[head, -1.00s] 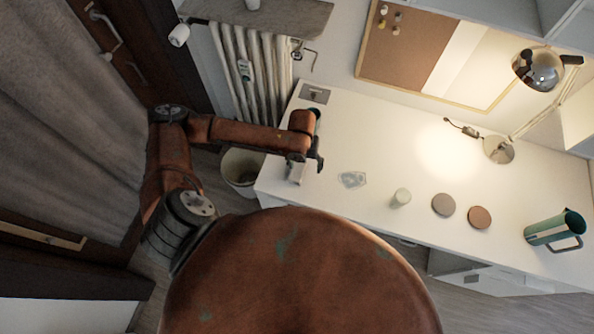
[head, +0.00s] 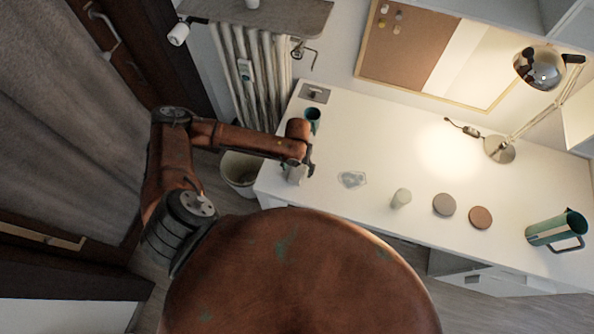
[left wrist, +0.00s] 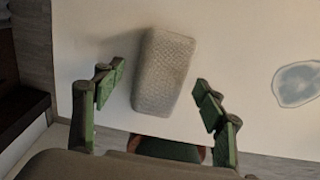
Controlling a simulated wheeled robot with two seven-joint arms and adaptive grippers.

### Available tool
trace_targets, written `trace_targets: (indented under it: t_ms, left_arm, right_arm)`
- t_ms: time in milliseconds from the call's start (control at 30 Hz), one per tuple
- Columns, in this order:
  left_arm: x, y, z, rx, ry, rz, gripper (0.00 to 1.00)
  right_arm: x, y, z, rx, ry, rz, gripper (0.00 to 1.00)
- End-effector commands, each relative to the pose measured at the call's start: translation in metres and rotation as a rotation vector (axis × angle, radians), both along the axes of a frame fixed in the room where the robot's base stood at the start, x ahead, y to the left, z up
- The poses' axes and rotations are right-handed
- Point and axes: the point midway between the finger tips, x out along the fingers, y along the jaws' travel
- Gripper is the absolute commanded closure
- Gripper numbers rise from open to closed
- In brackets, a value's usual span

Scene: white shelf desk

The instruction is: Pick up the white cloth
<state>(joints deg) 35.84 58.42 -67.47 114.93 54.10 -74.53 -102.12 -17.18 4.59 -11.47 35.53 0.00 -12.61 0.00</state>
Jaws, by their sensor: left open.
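The white cloth (left wrist: 164,72) is a folded, textured, pale block lying on the white desk in the left wrist view. In the head view the cloth (head: 296,175) is at the desk's left end, partly hidden by my gripper. My left gripper (left wrist: 160,84) is open and empty. Its fingers show on either side of the cloth in the left wrist view, with gaps between; its height above the desk is hard to tell. In the head view my left gripper (head: 309,165) is over the desk's left end.
A clear glass dish (head: 353,179) lies right of the cloth. Beyond it stand a pale cup (head: 401,198), a grey disc (head: 444,205), a brown disc (head: 480,217), a teal pitcher (head: 556,229) and a lamp (head: 499,149). A teal mug (head: 313,115) stands behind my gripper; a bin (head: 240,172) is left.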

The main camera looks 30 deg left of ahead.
Motion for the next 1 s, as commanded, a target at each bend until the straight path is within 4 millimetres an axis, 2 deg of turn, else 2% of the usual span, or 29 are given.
trace_targets:
  t_ms: [100,767,1000]
  left_arm:
    - [0.0004,0.0001,0.0010,0.000,-0.001,0.000,0.35]
    - [0.0006,0.0001,0.0013,0.000,-0.001,0.000,0.80]
    - [0.0008,0.0002,0.0021,0.000,-0.001,0.000,0.80]
  right_arm:
    - [0.0001,0.0001,0.0003,0.000,0.000,0.000,0.60]
    - [0.0000,0.0002,0.0003,0.000,0.000,0.000,0.60]
    - [0.0000,0.0002,0.0003,0.000,0.000,0.000,0.60]
